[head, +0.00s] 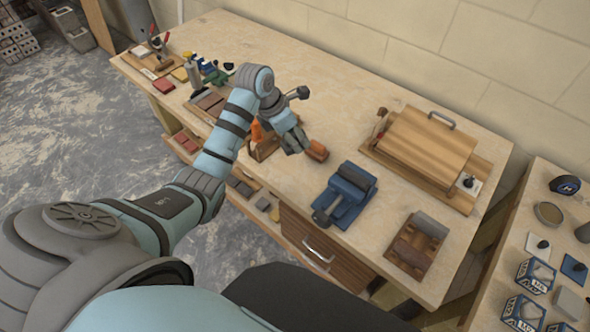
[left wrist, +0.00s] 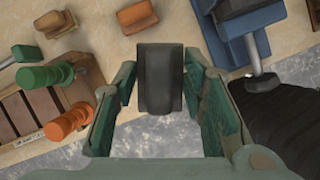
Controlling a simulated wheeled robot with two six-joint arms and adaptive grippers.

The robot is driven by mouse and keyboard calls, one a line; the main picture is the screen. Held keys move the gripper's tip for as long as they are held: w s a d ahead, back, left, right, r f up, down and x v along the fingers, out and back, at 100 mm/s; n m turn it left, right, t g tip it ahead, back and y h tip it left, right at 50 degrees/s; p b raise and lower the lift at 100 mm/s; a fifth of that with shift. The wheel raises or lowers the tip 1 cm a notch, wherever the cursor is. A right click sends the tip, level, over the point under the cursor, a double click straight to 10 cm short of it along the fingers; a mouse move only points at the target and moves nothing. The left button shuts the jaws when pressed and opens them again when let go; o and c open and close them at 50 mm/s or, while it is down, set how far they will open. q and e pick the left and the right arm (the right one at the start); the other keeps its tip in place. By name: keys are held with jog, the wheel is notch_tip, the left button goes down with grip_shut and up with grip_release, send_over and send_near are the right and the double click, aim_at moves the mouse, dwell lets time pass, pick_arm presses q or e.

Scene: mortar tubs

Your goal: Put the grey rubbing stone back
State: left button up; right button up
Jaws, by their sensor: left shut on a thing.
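My left gripper (head: 293,139) is over the front part of the workbench, left of the blue vise. In the left wrist view my left gripper (left wrist: 160,85) is shut on a dark grey block, which I take for the grey rubbing stone (left wrist: 160,78). The stone stands out between the two green fingers, above the bench's front edge and the floor. In the head view the stone is hard to make out behind the gripper. My right gripper is not in view.
The blue vise (head: 345,195) and an orange-brown block (head: 317,150) are close to the gripper. A tool rack with green (left wrist: 45,76) and orange (left wrist: 66,122) handles is beside it. A wooden tray (head: 405,262) lies to the right. The bench's back middle is clear.

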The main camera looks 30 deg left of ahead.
pick_arm(q)
notch_tip(320, 180, down, 14)
jog(key=shift+r+b, duration=0.15)
jog(key=shift+b, duration=1.05)
jog(key=shift+a, duration=0.1)
jog(key=o, duration=1.2)
jog(key=shift+r, duration=0.1)
jog(key=p+v, duration=0.3)
jog(key=v, duration=0.9)
jog(key=shift+w, duration=0.1)
